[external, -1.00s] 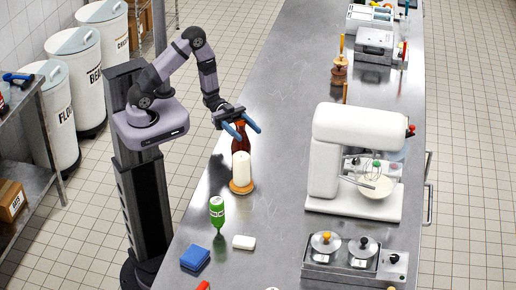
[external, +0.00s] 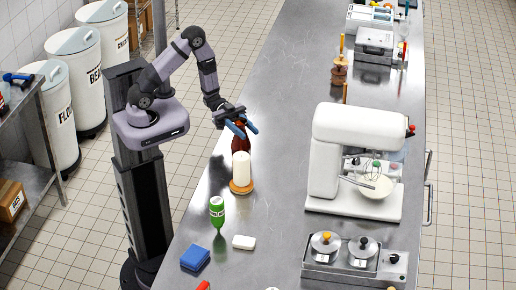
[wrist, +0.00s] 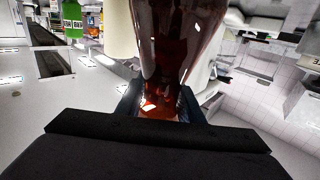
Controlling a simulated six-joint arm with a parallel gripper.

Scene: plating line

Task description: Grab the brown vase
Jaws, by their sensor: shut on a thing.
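The brown vase (external: 240,146), glossy dark red-brown, stands on the steel counter behind the white candle. In the wrist view the vase (wrist: 176,45) fills the upper middle, with my gripper's fingers against both of its sides. My gripper (external: 243,128) has blue fingers and is shut on the vase near its top. In the wrist view my gripper (wrist: 158,103) shows dark fingers close around the glass. The vase's lower part is hidden by the candle in the external view.
A white candle (external: 241,168) on a wooden base stands right in front of the vase. A white stand mixer (external: 350,155) is to the right. The counter (external: 290,110) between is clear.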

